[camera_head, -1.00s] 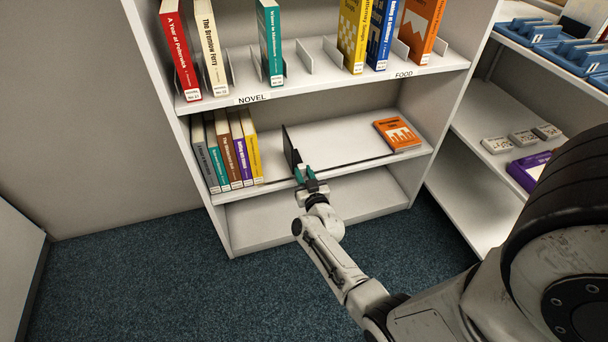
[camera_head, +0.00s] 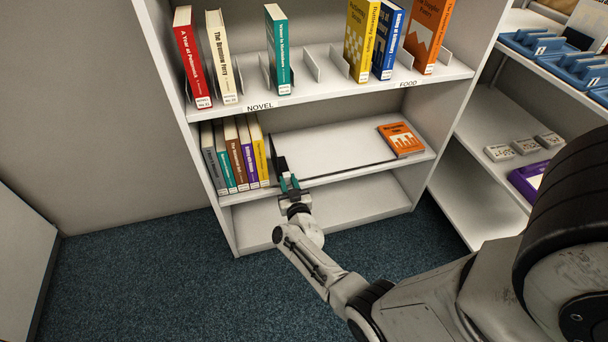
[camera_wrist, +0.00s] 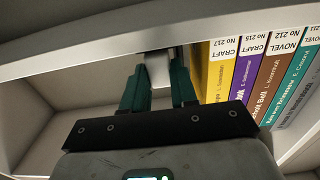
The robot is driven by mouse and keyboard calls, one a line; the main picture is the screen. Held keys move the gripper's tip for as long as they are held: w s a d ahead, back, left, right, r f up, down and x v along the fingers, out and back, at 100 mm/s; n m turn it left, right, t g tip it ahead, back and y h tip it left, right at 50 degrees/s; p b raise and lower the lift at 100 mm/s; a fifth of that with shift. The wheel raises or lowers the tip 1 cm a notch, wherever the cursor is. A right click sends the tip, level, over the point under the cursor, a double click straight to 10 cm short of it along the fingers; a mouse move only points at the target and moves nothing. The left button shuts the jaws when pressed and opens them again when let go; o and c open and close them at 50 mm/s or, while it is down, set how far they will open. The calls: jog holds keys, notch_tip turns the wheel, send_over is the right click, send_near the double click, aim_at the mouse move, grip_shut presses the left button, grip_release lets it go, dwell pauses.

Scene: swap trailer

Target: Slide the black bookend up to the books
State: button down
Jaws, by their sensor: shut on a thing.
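The black bookend (camera_head: 278,156) stands upright on the middle shelf, just right of the row of books. The yellow book (camera_head: 258,150) is the last of that row, and a narrow gap seems to lie between it and the bookend. My gripper (camera_head: 289,183) is at the shelf's front edge, shut on the bookend's front part. In the wrist view, my teal fingers (camera_wrist: 157,85) close around a pale grey piece, and the yellow book (camera_wrist: 219,72) is close beside the right finger. The bookend's upright plate is hard to make out there.
An orange book (camera_head: 401,139) lies flat at the right of the same shelf (camera_head: 340,145). The upper shelf (camera_head: 330,86) holds several upright books and dividers. A side shelf at the right holds blue trays (camera_head: 535,42). The bottom shelf (camera_head: 350,205) looks empty.

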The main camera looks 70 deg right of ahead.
jog(key=shift+w+a, duration=0.9)
jog(key=shift+w, duration=0.1)
jog(key=c, duration=0.9)
grip_release()
jog(key=shift+p+v, duration=2.65)
jog(key=shift+v, duration=2.75)
jog(key=shift+w, duration=0.1)
